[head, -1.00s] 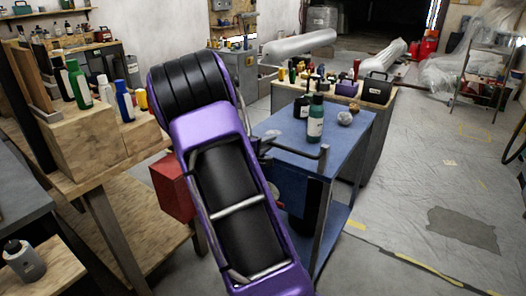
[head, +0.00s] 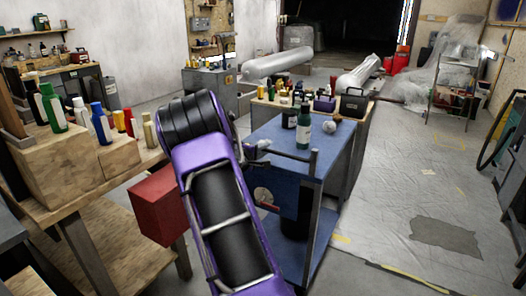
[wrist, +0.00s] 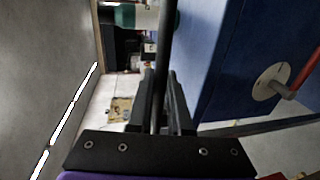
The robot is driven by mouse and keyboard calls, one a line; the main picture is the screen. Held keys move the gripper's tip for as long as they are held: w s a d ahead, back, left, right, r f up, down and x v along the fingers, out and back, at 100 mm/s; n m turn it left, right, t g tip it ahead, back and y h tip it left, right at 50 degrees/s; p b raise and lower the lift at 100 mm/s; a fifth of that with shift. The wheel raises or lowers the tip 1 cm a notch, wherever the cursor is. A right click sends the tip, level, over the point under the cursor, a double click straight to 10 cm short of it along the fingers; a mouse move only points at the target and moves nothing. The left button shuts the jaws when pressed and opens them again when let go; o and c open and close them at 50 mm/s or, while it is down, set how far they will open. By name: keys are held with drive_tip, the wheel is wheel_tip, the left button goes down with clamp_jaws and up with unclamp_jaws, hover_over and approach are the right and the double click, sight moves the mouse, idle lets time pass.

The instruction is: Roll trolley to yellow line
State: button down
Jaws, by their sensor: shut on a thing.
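The trolley (head: 332,140) is blue with grey posts and a lower shelf, and it stands just right of my arm in the head view. Its blue side also shows in the wrist view (wrist: 225,65). Its push handle (head: 285,153) is a grey bar on the near side. My gripper (wrist: 163,100) is shut on the handle bar (wrist: 162,60) in the wrist view; my arm mostly hides it in the head view. A green bottle (head: 303,130) and a pale lump (head: 330,126) stand on the trolley. The yellow line (head: 415,279) lies on the floor, right of the trolley.
A wooden bench (head: 70,150) with bottles stands close on the left, with a red box (head: 155,203) beside my arm. A crowded workbench (head: 365,110) stands just beyond the trolley. Open sheeted floor lies right, with a dark patch (head: 445,237). A shelf rack (head: 455,95) is farther back.

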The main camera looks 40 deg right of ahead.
drive_tip(key=c, duration=0.8)
unclamp_jaws()
drive_tip(key=shift+c, duration=0.2)
drive_tip(key=v, duration=1.7)
drive_tip(key=shift+a, duration=0.2)
drive_tip(key=shift+r, duration=0.15)
